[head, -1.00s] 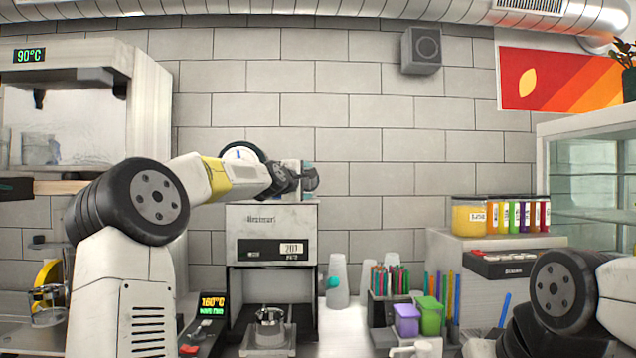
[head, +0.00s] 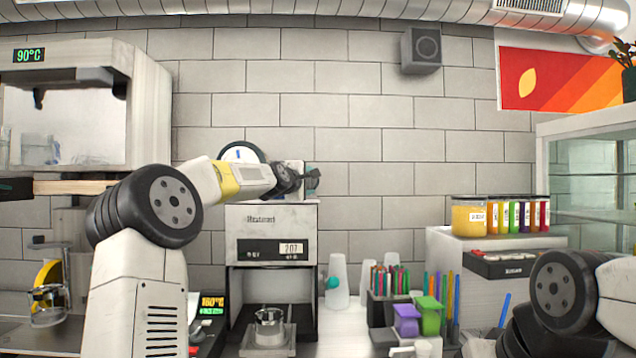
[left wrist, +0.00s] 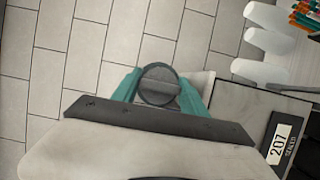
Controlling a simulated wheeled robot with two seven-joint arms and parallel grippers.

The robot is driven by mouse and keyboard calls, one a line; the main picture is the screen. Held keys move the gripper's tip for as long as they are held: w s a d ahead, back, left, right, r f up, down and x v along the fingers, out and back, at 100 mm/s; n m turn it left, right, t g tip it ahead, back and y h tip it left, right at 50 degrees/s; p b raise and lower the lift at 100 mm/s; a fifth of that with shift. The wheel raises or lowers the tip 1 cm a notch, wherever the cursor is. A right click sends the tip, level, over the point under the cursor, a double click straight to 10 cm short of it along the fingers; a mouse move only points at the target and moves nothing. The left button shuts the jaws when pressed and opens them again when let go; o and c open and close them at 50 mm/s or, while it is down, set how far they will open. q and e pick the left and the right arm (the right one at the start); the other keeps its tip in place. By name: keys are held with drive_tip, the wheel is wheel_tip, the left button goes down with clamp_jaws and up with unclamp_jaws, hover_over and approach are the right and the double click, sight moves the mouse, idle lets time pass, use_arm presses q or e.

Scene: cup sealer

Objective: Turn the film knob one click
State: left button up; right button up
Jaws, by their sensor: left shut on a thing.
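The cup sealer (head: 272,226) stands on the counter against the tiled wall, with a lit display reading 207. It also shows at the right of the left wrist view (left wrist: 250,108). The film knob (left wrist: 159,84) is a round dark disc in the left wrist view, between the two teal fingers of my left gripper (left wrist: 160,95). The fingers touch its sides, and my left gripper is shut on it. In the head view my left gripper (head: 312,178) is at the top of the sealer, and the knob is hidden there. My right gripper is out of view; only that arm shows at lower right.
A metal cup holder (head: 268,328) sits in the sealer's opening. White cup stacks (head: 338,282), purple (head: 407,318) and green (head: 430,314) containers stand to its right. Coloured jars (head: 515,215) are farther right. The wall above the sealer is clear.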

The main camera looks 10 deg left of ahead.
use_arm(q)
drive_tip(key=shift+m, duration=0.3)
drive_tip(key=shift+d+m+g, duration=0.1)
drive_tip(key=shift+m+g, duration=0.4)
drive_tip(key=shift+m, duration=0.3)
drive_tip(key=m+g+y, duration=0.1)
drive_tip(key=m, duration=0.2)
drive_tip(key=m+y, duration=0.1)
drive_tip(key=m, duration=0.1)
drive_tip(key=m+g+y, duration=0.1)
drive_tip(key=m, duration=0.1)
drive_tip(key=shift+m+g, duration=0.3)
drive_tip(key=m+y, duration=0.3)
drive_tip(key=shift+m+g, duration=0.3)
drive_tip(key=m+y, duration=0.2)
drive_tip(key=m, duration=0.1)
drive_tip(key=shift+m+y, duration=0.3)
drive_tip(key=shift+m, duration=0.1)
